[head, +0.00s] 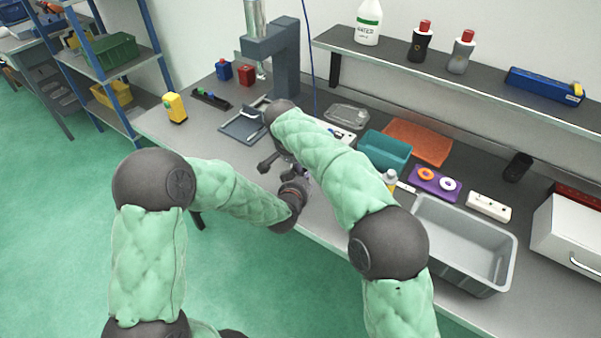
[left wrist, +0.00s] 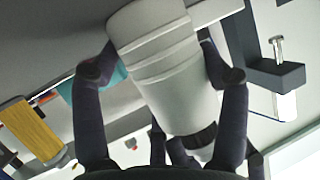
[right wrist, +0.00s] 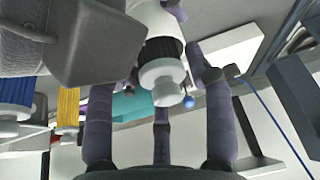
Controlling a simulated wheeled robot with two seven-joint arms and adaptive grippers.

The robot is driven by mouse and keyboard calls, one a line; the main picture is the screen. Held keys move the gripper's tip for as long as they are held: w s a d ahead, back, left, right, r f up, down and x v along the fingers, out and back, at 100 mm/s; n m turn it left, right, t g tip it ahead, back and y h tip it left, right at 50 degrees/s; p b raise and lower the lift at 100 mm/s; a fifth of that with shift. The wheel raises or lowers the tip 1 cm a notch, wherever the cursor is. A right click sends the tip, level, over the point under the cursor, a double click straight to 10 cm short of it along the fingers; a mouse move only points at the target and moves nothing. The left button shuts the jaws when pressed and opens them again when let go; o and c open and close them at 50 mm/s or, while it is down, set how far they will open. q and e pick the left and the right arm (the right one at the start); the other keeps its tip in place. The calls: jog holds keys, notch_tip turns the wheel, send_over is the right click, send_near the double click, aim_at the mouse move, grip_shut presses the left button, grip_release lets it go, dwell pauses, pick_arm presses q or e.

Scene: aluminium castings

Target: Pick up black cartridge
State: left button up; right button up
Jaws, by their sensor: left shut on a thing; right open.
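My left gripper (left wrist: 155,62) is shut on a pale grey-white ribbed cylinder (left wrist: 165,70) with a dark band near its lower end. In the right wrist view a white cylinder (right wrist: 148,14) with a black ribbed band (right wrist: 161,50) and a white knob end shows, apparently the same thing. My right gripper (right wrist: 160,72) is open, its fingers spread around that end; I cannot tell whether they touch it. In the head view both grippers are close together at the bench's front edge, largely hiding the held thing. A small black cup-like thing (head: 517,167) stands at the bench's right; its identity is unclear.
A grey bin (head: 510,262), teal bin (head: 405,153), orange tray (head: 440,151) and purple block (head: 447,191) occupy the bench's right side. A grey press (head: 287,62) stands behind my right arm. A yellow thing (head: 175,108) stands near the left edge. A shelf (head: 460,78) overhangs the back.

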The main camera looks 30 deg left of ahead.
jog(key=shift+f, duration=0.15)
grip_shut()
notch_tip(320, 180, up, 10)
jog(key=shift+r, duration=0.1)
dwell(0.6)
pick_arm(q)
jog(key=o, duration=1.2)
jog(key=shift+o, duration=0.2)
jog(key=shift+s, duration=0.15)
